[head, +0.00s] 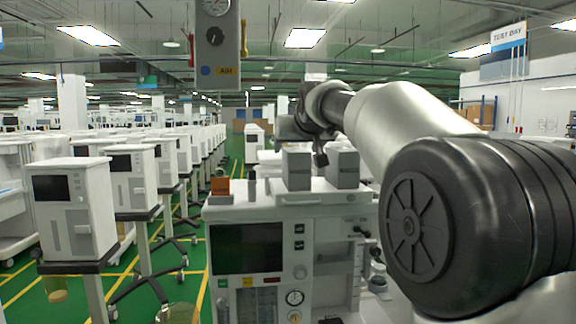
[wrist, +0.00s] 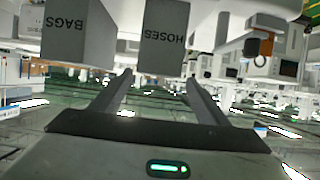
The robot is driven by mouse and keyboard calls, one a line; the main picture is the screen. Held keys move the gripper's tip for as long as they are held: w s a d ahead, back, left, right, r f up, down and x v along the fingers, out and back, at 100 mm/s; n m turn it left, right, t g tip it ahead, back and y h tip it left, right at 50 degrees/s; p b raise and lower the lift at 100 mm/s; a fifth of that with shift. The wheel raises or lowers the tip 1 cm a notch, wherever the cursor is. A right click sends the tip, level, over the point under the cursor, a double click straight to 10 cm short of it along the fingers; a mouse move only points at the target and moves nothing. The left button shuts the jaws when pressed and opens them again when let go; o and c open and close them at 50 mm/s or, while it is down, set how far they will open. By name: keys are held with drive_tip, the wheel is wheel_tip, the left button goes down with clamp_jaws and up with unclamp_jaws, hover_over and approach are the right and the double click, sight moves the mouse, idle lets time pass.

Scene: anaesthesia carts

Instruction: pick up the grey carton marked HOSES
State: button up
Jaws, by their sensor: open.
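The grey carton marked HOSES (wrist: 164,40) shows upside down in the wrist view, its lettered face towards my gripper. In the head view it is the left (head: 297,168) of two grey cartons on top of the front machine. My gripper (wrist: 158,80) is open and empty. The carton lies ahead of the fingertips, roughly in line with the gap between them, and is not held.
A grey carton marked BAGS (wrist: 75,35) stands beside the HOSES carton, to its right in the head view (head: 343,168). An orange box (head: 220,186) sits at the left of the machine top (head: 262,199). A grey panel with a gauge (head: 217,45) hangs above. Rows of machines (head: 75,205) fill the left.

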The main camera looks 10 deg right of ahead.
sight(296, 149)
drive_tip(key=p+x, duration=0.1)
drive_tip(key=x, duration=0.1)
drive_tip(key=p+x, duration=0.1)
drive_tip(key=x, duration=0.2)
drive_tip(key=shift+w+d, duration=0.2)
drive_tip(key=shift+w, duration=0.15)
drive_tip(key=shift+r, duration=0.15)
drive_tip(key=c, duration=1.4)
